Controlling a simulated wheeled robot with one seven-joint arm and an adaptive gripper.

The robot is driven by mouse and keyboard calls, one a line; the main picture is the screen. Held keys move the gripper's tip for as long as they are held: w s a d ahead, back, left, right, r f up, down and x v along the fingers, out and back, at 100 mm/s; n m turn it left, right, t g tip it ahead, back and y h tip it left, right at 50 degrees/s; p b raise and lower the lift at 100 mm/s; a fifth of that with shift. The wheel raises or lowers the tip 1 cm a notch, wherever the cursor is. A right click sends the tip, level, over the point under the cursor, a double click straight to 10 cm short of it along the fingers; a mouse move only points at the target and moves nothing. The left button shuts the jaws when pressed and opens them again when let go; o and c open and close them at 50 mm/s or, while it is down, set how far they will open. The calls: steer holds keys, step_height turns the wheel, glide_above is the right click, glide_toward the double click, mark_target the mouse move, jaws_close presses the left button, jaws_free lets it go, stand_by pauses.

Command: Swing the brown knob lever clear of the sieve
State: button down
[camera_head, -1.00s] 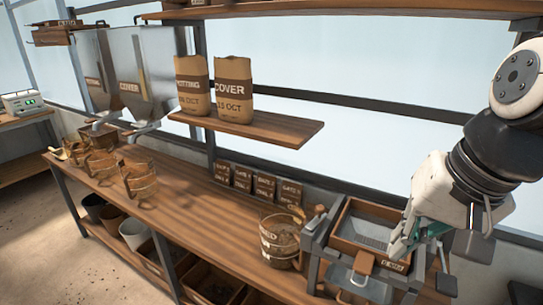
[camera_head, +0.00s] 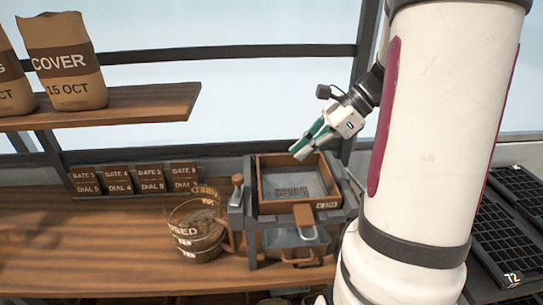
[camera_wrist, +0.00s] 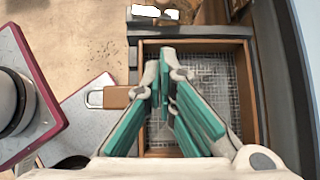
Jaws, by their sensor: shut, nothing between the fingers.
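The sieve (camera_head: 262,185) is a wooden-framed tray with a mesh floor on top of the grey seeder. Its frame also shows in the wrist view (camera_wrist: 252,100), below my fingers. The brown knob lever (camera_head: 238,182) stands upright at the seeder's left side in the head view, beside the sieve frame. I cannot make it out for sure in the wrist view. My gripper (camera_head: 299,154) has green-padded fingers, shut and empty, over the sieve's far edge, apart from the knob. In the wrist view the gripper (camera_wrist: 167,78) covers part of the mesh.
A brown tab (camera_head: 303,215) with a metal loop sticks out at the sieve's front. A bucket marked USED (camera_head: 198,235) stands left of the seeder. Gate cards (camera_head: 134,180) line the bench back. Black cell trays (camera_head: 505,225) lie at right. The bench front left is clear.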

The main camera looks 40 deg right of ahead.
glide_toward(240, 187)
steer(key=f, duration=0.1)
steer(key=s+d+f, duration=0.1)
steer(key=f, duration=0.1)
steer(key=shift+s+d+f, duration=0.1)
steer(key=shift+s+d, duration=0.15)
steer(key=shift+d, duration=0.15)
steer(key=w+a, duration=0.1)
steer(key=a, duration=0.1)
steer(key=shift+w+a+f, duration=0.35)
steer(key=shift+w, duration=0.05)
steer(key=shift+w+a+f+p, duration=0.1)
steer(key=shift+w+a+p, duration=0.2)
steer(key=shift+w+a, duration=0.15)
steer(key=shift+w+a+n+g+y, duration=0.3)
steer(key=shift+w+a+n+g, duration=0.15)
steer(key=shift+w+n, duration=0.3)
steer(key=shift+w+n+g, duration=0.1)
steer(key=shift+n+g, duration=0.25)
steer(key=shift+n, duration=0.2)
